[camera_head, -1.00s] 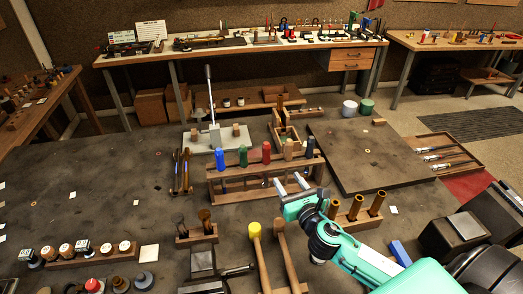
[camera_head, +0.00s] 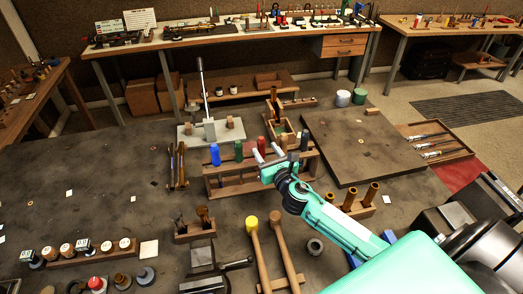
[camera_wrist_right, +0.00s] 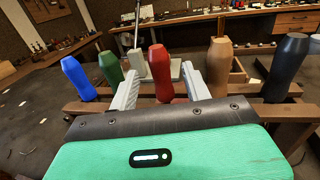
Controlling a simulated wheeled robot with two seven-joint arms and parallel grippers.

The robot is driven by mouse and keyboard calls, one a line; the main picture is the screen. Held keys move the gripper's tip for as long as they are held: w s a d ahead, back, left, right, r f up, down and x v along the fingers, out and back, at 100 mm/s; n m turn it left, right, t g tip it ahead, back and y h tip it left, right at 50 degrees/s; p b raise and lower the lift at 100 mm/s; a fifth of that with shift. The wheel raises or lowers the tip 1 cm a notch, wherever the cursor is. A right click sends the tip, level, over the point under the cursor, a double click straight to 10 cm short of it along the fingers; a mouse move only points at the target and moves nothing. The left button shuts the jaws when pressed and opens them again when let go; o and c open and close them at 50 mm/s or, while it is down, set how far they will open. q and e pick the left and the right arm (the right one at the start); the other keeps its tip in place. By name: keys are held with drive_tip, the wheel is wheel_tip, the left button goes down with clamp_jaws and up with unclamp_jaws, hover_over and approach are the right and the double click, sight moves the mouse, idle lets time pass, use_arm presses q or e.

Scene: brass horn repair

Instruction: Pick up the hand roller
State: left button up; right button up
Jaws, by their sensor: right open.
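A wooden tool rack (camera_head: 222,186) on the bench holds several upright tools with coloured handles. Its red handle (camera_wrist_right: 160,75) stands between the two fingers of my open right gripper (camera_wrist_right: 161,70) in the right wrist view; I cannot see contact. The right gripper (camera_head: 267,152) is at the rack in the head view, with the red handle (camera_head: 262,145) just behind it. Blue (camera_wrist_right: 76,78) and green (camera_wrist_right: 110,67) handles stand to the left, tan (camera_wrist_right: 218,67) and dark (camera_wrist_right: 286,66) handles to the right. The tool heads are mostly hidden, so I cannot tell which is the hand roller. My left gripper is not in view.
A lever press on a pale base (camera_head: 211,130) stands behind the rack. Mallets, one with a yellow head (camera_head: 252,223), lie in front. A block with brass-coloured cylinders (camera_head: 350,208) is right, near my forearm. A raised dark board (camera_head: 362,148) is behind right. The bench's left is mostly clear.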

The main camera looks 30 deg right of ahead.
sight(263, 146)
drive_tip(key=w+p, duration=0.1)
drive_tip(key=w, duration=0.3)
drive_tip(key=shift+w+d, duration=0.1)
drive_tip(key=shift+w, duration=0.1)
drive_tip(key=shift+s, duration=0.1)
drive_tip(key=c, duration=1)
drive_tip(key=shift+r, duration=0.1)
clamp_jaws()
drive_tip(key=shift+r, duration=0.1)
